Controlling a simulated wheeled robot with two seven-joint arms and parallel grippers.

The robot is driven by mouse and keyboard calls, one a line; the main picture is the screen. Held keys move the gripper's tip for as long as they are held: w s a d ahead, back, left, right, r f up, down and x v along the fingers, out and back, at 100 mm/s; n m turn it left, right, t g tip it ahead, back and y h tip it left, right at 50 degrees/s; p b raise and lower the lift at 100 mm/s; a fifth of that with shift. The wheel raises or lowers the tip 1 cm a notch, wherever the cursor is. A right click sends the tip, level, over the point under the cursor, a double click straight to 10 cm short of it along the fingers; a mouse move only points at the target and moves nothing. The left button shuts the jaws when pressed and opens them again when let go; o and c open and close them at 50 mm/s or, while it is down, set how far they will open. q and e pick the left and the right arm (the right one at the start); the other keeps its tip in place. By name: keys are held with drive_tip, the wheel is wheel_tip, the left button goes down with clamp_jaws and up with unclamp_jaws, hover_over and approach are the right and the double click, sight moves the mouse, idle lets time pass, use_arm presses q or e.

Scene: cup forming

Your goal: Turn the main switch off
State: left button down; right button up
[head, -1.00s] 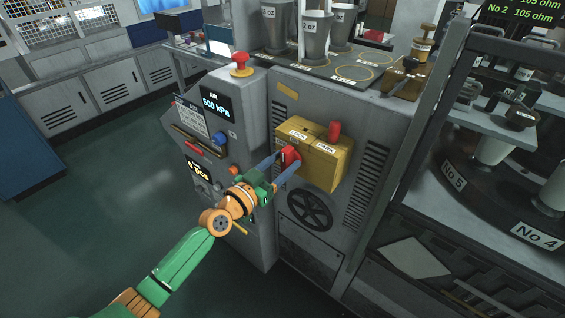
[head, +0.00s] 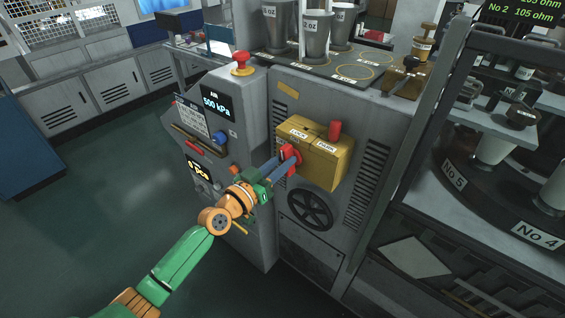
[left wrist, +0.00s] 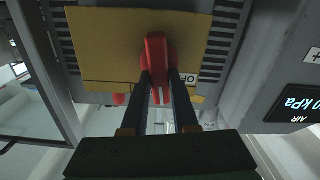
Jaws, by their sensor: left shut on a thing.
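The main switch is a red handle (head: 288,153) on the front face of a yellow box (head: 322,165) on the grey machine. My left gripper (head: 291,162) is shut on the red handle, a finger on each side. In the left wrist view the red handle (left wrist: 157,52) stands upright in the picture, with a white line near its end, between the dark fingers (left wrist: 159,90). A partly covered white label (left wrist: 186,78) beside it shows letters that look like "OF". My right gripper is not in view.
A red knob (head: 335,130) stands on top of the yellow box. A black handwheel (head: 310,209) is below it. A red mushroom button (head: 241,60) and an air display (head: 215,104) are to the left. A dark rack (head: 470,150) stands at the right. The floor at left is clear.

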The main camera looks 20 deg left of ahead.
use_arm(q)
drive_tip(key=n, duration=0.4)
drive_tip(key=shift+w+a+f+n+b, duration=0.1)
drive_tip(key=shift+a+f+n+b, duration=0.1)
drive_tip(key=shift+n+b, duration=0.15)
drive_tip(key=n, duration=0.3)
drive_tip(key=shift+a+n, duration=0.1)
drive_tip(key=shift+n, duration=0.15)
drive_tip(key=shift+w+a+f+n+b, duration=0.1)
drive_tip(key=shift+f+n+b, duration=0.1)
drive_tip(key=shift+n, duration=1.75)
drive_tip(key=shift+a+f+n+b, duration=0.1)
drive_tip(key=shift+f+n, duration=0.1)
drive_tip(key=shift+n, duration=1.75)
drive_tip(key=c, duration=0.7)
unclamp_jaws()
